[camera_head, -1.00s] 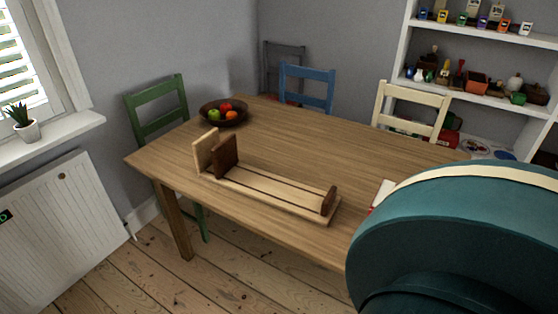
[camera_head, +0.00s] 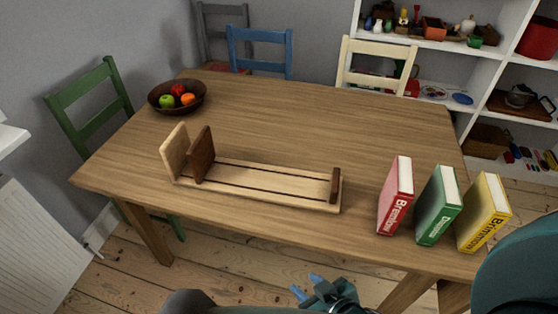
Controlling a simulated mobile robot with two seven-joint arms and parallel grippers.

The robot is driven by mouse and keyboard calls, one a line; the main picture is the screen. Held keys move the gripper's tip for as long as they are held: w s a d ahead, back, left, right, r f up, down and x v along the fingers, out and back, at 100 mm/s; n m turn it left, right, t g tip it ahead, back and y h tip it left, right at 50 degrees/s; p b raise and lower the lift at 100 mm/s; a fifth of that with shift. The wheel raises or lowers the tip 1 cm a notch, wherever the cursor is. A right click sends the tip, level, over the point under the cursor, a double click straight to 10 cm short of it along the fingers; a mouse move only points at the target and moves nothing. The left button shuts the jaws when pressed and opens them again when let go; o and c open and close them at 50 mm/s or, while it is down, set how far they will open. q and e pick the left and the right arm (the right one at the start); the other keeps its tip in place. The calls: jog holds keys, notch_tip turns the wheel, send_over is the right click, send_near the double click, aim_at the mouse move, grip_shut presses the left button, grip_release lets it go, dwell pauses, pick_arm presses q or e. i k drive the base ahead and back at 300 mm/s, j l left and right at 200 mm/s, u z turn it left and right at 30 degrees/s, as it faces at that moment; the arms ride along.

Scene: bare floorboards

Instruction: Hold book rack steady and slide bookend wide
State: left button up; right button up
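The book rack (camera_head: 250,190) lies on the wooden table, a pale slatted base with a tall pale end panel at its left. A dark brown bookend (camera_head: 201,156) stands upright on the rack close beside that panel. A short dark brown end piece (camera_head: 335,185) stands at the rack's right end. Between the two dark pieces the slats are empty. My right gripper (camera_head: 307,285) is at the bottom edge, below the table's near edge and apart from the rack. Its blue fingertips are spread with nothing between them. My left gripper does not show.
A red book (camera_head: 396,196), a green book (camera_head: 439,206) and a yellow book (camera_head: 484,213) stand on the table right of the rack. A bowl (camera_head: 177,96) of fruit is at the back left. Chairs surround the far side; the table behind the rack is clear.

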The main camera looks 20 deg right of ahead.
aim_at(201, 155)
jog(key=i+j+z, duration=0.2)
jog(key=z, duration=0.15)
jog(key=i+j+z, duration=0.25)
jog(key=z, duration=0.15)
jog(key=i+j+z, duration=0.15)
jog(key=j+z, duration=0.2)
